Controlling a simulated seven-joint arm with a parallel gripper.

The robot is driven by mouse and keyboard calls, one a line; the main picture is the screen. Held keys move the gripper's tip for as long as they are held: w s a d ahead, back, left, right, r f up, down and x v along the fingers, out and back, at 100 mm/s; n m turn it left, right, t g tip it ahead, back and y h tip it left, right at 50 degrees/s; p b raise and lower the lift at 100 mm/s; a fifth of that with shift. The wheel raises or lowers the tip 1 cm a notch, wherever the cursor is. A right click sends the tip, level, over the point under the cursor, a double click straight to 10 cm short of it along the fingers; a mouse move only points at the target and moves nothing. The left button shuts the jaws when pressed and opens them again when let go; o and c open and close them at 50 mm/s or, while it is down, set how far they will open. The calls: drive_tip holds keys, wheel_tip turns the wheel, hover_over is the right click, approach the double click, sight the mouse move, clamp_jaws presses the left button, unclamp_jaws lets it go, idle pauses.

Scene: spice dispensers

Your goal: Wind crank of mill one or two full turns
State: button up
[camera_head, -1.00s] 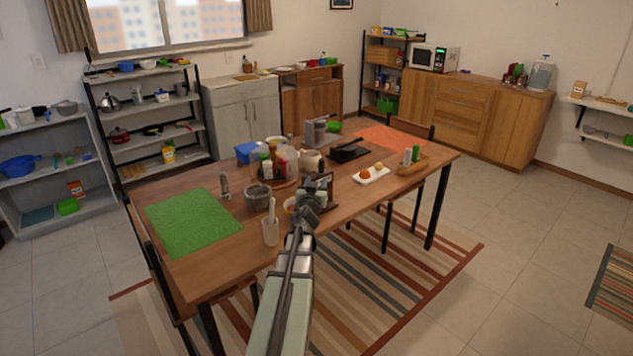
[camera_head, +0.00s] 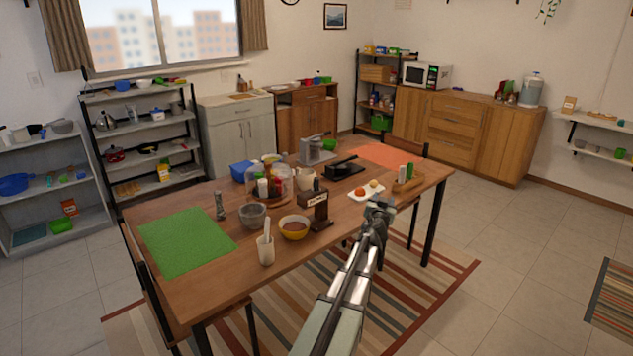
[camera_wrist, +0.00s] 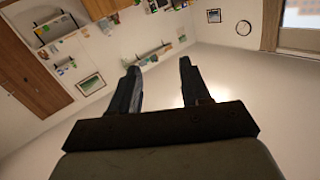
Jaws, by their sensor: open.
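A dark brown wooden mill (camera_head: 316,208) with a small pale label stands upright on the table, near its front edge. A knob shows above its top; its crank is too small to make out clearly, and I cannot tell whether this is mill one. My gripper (camera_head: 379,203) is to the right of the mill, apart from it, in front of the white tray. In the wrist view my gripper (camera_wrist: 160,82) is open, with nothing between its fingers; that view shows walls and ceiling, not the mill.
A yellow bowl (camera_head: 294,228) and a white utensil cup (camera_head: 266,250) stand left of the mill. A white tray (camera_head: 366,190) holds small round items. The green mat (camera_head: 186,242) is bare.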

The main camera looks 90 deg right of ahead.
drive_tip(key=w+d+n+t, duration=0.2)
drive_tip(key=d+t, duration=0.1)
drive_tip(key=t, duration=0.1)
drive_tip(key=n+t+y, duration=0.3)
drive_tip(key=n+t, duration=0.8)
drive_tip(key=t, duration=0.1)
approach(318, 181)
drive_tip(key=x, duration=1.1)
drive_tip(key=shift+d, duration=0.1)
clamp_jaws()
